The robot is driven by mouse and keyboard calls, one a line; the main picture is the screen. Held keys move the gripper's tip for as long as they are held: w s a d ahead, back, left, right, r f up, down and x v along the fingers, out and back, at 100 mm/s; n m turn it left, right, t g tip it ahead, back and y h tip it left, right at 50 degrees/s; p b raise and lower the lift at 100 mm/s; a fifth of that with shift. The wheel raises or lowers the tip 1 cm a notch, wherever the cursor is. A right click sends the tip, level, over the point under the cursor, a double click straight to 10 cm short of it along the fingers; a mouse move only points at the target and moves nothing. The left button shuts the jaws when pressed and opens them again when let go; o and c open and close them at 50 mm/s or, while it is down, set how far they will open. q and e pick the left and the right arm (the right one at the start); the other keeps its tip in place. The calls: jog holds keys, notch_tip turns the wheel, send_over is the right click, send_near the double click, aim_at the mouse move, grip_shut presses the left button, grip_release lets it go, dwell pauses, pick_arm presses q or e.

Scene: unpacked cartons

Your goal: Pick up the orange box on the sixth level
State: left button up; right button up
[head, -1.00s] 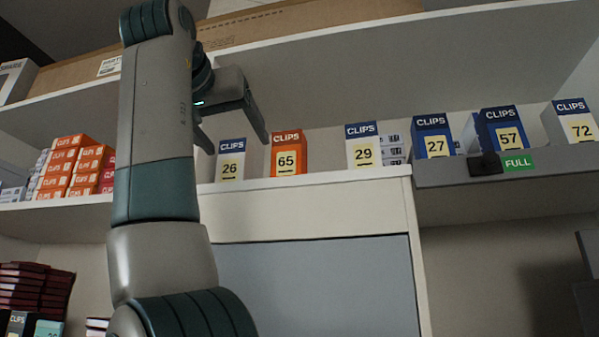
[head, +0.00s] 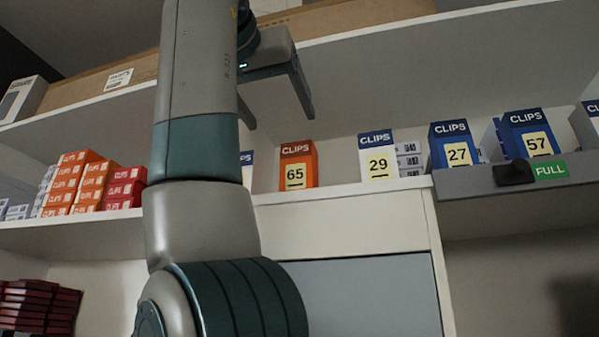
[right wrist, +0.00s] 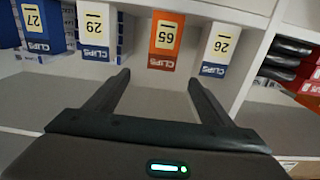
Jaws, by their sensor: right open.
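The orange CLIPS box marked 65 (head: 298,165) stands upright on the shelf, between the mostly hidden 26 box and the white-and-blue 29 box. In the right wrist view the orange box (right wrist: 165,42) appears upside down, beyond and between my fingers. My right gripper (head: 280,120) is open and empty, above and slightly left of the orange box in the head view. It also shows in the right wrist view (right wrist: 158,75), with a gap between its fingertips and the box. My left gripper is out of view.
The 29 box (head: 378,157) and the 26 box (right wrist: 219,47) flank the orange one. Blue boxes 27 (head: 455,145) and 57 (head: 527,135) stand further right, behind a ledge with a green FULL label (head: 551,170). An upper shelf (head: 400,70) overhangs the row. Stacked orange boxes (head: 78,180) sit left.

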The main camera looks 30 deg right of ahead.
aim_at(297, 147)
jog(key=p+x, duration=0.3)
jog(key=x, duration=0.7)
jog(key=shift+a+r+p, duration=0.1)
jog(key=shift+p, duration=0.25)
jog(key=shift+w+d, duration=0.25)
jog(key=shift+w, duration=0.05)
jog(key=shift+a, duration=0.1)
jog(key=shift+p+x, duration=0.8)
jog(key=shift+p, duration=0.1)
jog(key=p+x, duration=0.2)
jog(key=shift+w+r, duration=0.2)
jog(key=shift+w, duration=0.1)
jog(key=shift+w+d+f, duration=0.2)
jog(key=shift+w+d, duration=0.15)
jog(key=shift+d, duration=0.3)
